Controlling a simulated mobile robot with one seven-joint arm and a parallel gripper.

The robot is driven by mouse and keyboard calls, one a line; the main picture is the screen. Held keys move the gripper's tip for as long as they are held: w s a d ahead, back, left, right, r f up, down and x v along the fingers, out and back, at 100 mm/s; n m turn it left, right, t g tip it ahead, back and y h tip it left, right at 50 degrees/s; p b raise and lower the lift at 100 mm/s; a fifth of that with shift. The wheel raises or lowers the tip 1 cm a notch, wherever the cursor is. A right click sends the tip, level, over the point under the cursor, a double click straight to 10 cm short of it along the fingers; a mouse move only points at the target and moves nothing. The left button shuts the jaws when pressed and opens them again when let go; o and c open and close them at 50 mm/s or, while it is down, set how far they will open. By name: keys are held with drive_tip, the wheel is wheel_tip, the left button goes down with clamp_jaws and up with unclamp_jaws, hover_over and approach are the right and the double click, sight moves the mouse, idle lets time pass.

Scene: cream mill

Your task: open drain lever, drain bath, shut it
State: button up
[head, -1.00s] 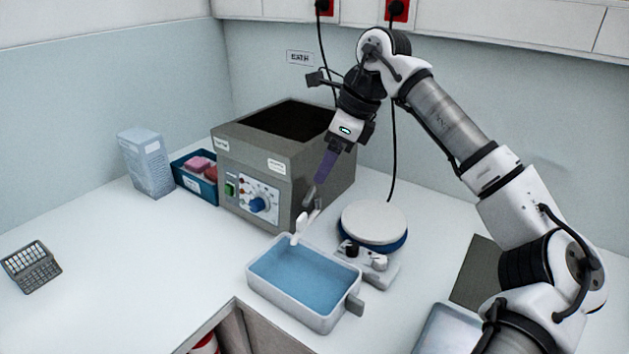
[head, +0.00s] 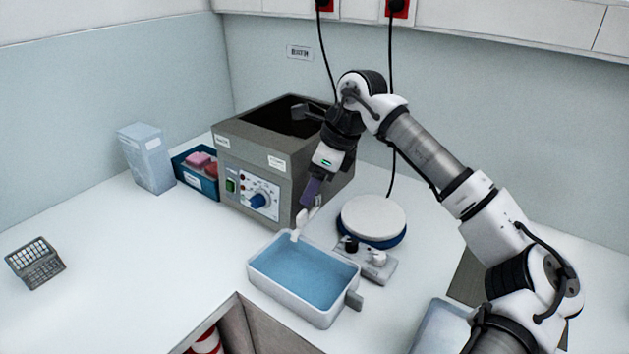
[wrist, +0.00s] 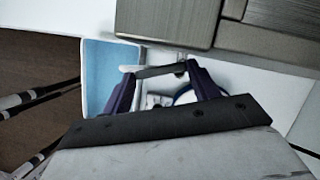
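The bath (head: 285,150) is a grey box with a dark open top; I cannot see its liquid level. A white drain spout (head: 299,228) comes from its lower right front, over a pale tray (head: 290,306) holding blue liquid (head: 300,272). My gripper (head: 307,204) points down at the drain, its purple fingers hiding most of the drain lever. In the wrist view, my gripper (wrist: 160,70) has its fingers spread apart. The grey drain lever (wrist: 160,71) spans the gap between the fingertips; I cannot tell whether they touch it.
A round-topped hotplate (head: 373,219) stands right of the drain. A blue bin with pink items (head: 196,176) and a pale box (head: 146,158) stand left of the bath. The counter between is clear.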

drive_tip(key=shift+a+f+m+t+b, duration=0.2)
drive_tip(key=shift+m+b, duration=0.3)
drive_tip(key=shift+b, duration=0.3)
drive_tip(key=shift+a+f+m+t+b, duration=0.1)
drive_tip(key=shift+m+t+b, duration=0.1)
drive_tip(key=shift+m+b, duration=0.45)
drive_tip(key=shift+c, duration=0.2)
drive_tip(key=shift+a+r+m+t+h+b, duration=0.15)
drive_tip(key=shift+m+t+h+b, duration=0.15)
drive_tip(key=shift+m+b, duration=0.5)
drive_tip(key=shift+a+r+m+b, duration=0.1)
drive_tip(key=shift+r+m+b, duration=0.05)
drive_tip(key=shift+m+b, duration=0.2)
drive_tip(key=o, duration=0.7)
drive_tip(key=b+v, duration=0.1)
drive_tip(key=v, duration=1.2)
drive_tip(key=shift+s+r, duration=0.2)
drive_tip(key=shift+r, duration=0.15)
